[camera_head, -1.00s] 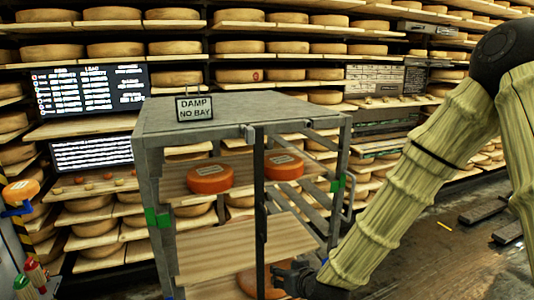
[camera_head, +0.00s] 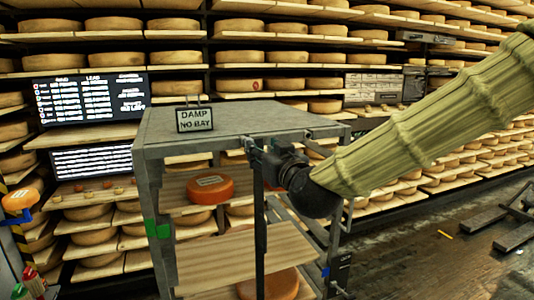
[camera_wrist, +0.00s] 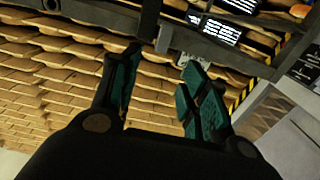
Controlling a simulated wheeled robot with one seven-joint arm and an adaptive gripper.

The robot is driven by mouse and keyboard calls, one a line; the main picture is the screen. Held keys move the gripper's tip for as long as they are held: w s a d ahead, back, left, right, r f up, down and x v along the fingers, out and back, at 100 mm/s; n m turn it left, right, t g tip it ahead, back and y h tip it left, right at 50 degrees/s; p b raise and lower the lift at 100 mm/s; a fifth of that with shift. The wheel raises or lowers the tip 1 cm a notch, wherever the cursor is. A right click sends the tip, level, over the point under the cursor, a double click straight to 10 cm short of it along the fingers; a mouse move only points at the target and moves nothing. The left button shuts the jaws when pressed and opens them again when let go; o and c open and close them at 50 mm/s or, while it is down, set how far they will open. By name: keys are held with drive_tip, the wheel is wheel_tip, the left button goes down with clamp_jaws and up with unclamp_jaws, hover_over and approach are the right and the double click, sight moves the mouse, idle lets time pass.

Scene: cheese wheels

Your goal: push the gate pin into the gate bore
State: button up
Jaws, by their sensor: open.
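My gripper (camera_head: 258,152) is at the upper front of the grey rack, beside the top of the dark upright gate bar (camera_head: 260,225). In the wrist view my gripper (camera_wrist: 158,85) is open, with teal pads apart and nothing clearly held between them. A dark bar (camera_wrist: 151,22) and a small grey block (camera_wrist: 164,38) on the rack's rail show just beyond the fingertips. I cannot tell which small part is the gate pin. The gate bore cannot be made out; my gripper covers part of the bar's top.
The grey rack (camera_head: 150,190) holds an orange cheese wheel (camera_head: 211,188) on its middle shelf and another (camera_head: 268,284) low down. A "DAMP NO BAY" sign (camera_head: 194,120) stands on top. Wall shelves of cheese fill the back.

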drive_tip(key=p+x, duration=0.3)
drive_tip(key=x, duration=0.6)
drive_tip(key=shift+w+p, duration=0.3)
drive_tip(key=shift+w, duration=0.05)
drive_tip(key=shift+a, duration=0.15)
drive_tip(key=shift+c, duration=0.4)
clamp_jaws()
